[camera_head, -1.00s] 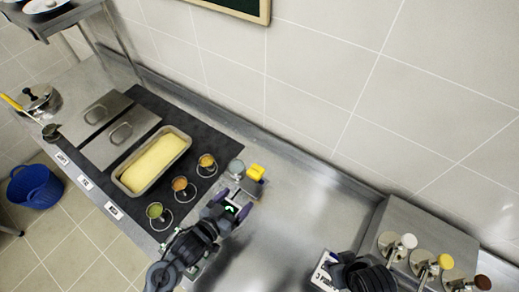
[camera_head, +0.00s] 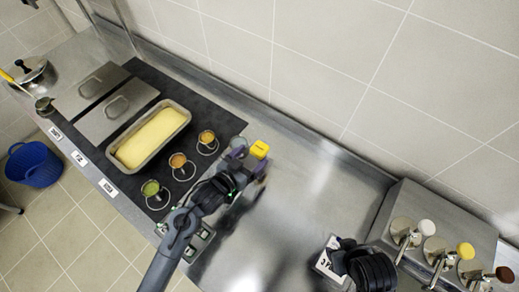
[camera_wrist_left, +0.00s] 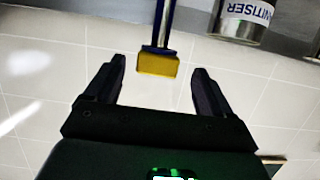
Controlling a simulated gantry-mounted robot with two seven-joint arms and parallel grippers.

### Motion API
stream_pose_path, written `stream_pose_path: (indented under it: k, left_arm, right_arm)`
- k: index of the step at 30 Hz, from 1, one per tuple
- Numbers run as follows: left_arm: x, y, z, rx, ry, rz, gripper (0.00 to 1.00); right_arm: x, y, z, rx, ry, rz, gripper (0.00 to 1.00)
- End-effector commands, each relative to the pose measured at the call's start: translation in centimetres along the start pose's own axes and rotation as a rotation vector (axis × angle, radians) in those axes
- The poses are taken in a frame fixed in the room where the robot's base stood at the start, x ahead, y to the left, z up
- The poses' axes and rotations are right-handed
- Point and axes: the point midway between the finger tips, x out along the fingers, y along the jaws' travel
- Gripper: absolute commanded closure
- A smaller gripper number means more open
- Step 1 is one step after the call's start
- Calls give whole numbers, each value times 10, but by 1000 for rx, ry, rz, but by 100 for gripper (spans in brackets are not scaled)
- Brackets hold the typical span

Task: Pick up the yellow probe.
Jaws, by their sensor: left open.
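The yellow probe shows as a yellow block (camera_head: 259,149) just beyond my left gripper (camera_head: 248,163) in the head view. In the left wrist view its yellow head (camera_wrist_left: 158,64) hangs on a blue and silver stem, centred between the fingertips and slightly past them. My left gripper (camera_wrist_left: 160,72) is open, with a dark finger on each side and nothing between them touching. Part of the probe's stem is out of frame at the top. My right gripper (camera_head: 345,262) is dark and sits at the lower right, its jaws unclear.
A container labelled sanitiser (camera_wrist_left: 243,20) stands right of the probe in the wrist view. A white lettered card (camera_head: 328,263) is beside the right gripper. Small sauce cups and a yellow-filled pan (camera_head: 186,111) lie left. Dispensers with coloured knobs (camera_head: 466,250) stand right.

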Motion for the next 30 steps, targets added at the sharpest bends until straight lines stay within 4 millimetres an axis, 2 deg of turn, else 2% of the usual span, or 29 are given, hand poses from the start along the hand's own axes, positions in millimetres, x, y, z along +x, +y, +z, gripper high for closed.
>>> stream_pose_path:
  k: [12,21,23,30]
  left_arm:
    - [46,3,-4,0,0,0,17]
    - [49,3,-4,1,0,0,17]
    - [49,3,-4,1,0,0,23]
    - [49,3,-4,1,-1,-1,60]
  right_arm:
    - [2,0,0,0,0,0,57]
    - [2,0,1,0,-1,0,57]
    - [2,0,1,0,-1,0,57]
    - [2,0,1,0,-1,0,57]
